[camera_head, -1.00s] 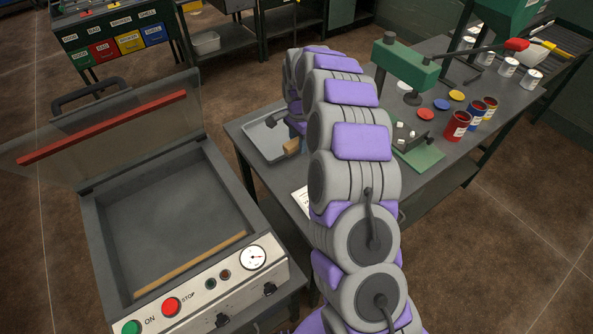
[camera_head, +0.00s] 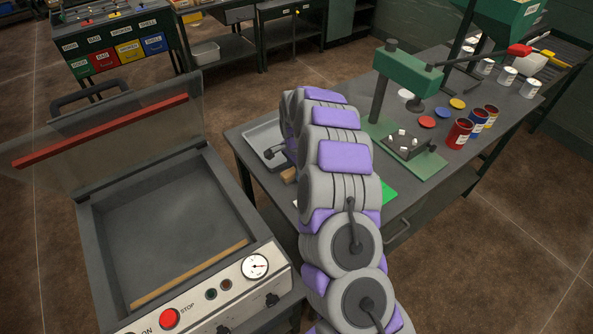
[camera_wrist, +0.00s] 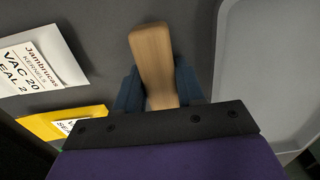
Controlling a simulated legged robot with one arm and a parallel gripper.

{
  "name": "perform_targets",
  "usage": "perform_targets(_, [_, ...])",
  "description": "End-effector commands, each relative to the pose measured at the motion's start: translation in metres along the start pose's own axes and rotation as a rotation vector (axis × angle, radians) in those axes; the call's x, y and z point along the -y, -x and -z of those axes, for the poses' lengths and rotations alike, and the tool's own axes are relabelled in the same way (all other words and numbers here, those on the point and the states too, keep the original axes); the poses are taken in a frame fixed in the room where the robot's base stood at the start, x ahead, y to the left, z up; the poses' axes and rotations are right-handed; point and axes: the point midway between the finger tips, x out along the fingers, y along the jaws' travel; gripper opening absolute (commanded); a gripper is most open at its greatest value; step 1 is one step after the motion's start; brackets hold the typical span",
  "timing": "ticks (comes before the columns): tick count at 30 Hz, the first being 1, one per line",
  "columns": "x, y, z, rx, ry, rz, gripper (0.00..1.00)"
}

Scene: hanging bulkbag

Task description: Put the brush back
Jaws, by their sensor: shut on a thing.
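The brush shows as a pale wooden handle (camera_wrist: 155,60) in the wrist view, and a small end of wood also shows beside my arm in the head view (camera_head: 289,175). My gripper (camera_wrist: 160,88) has its dark blue fingers on both sides of the handle and is shut on it. The bristle end is hidden. The handle is over the grey bench top, left of the grey tray (camera_wrist: 232,60). I cannot tell whether it touches the bench. The tray also shows at the bench's left corner in the head view (camera_head: 262,135).
White printed labels (camera_wrist: 38,65) and a yellow card (camera_wrist: 75,122) lie left of the handle. A green press (camera_head: 408,68), red, blue and yellow caps and several cans stand further right on the bench. An open vacuum sealer (camera_head: 165,235) stands at left.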

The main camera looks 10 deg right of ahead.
Motion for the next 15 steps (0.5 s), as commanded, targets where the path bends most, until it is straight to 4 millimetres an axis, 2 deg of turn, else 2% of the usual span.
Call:
perform_targets(6, [-0.0009, -0.0009, 0.0024, 0.002, 0.000, 0.000, 0.14])
perform_targets(7, [-0.0010, -0.0008, 0.0029, 0.003, 0.000, 0.001, 0.41])
perform_targets(14, [-0.0014, -0.0006, 0.0039, 0.004, 0.000, 0.001, 0.63])
perform_targets(15, [-0.0012, -0.0006, 0.0032, 0.003, 0.000, 0.001, 0.64])
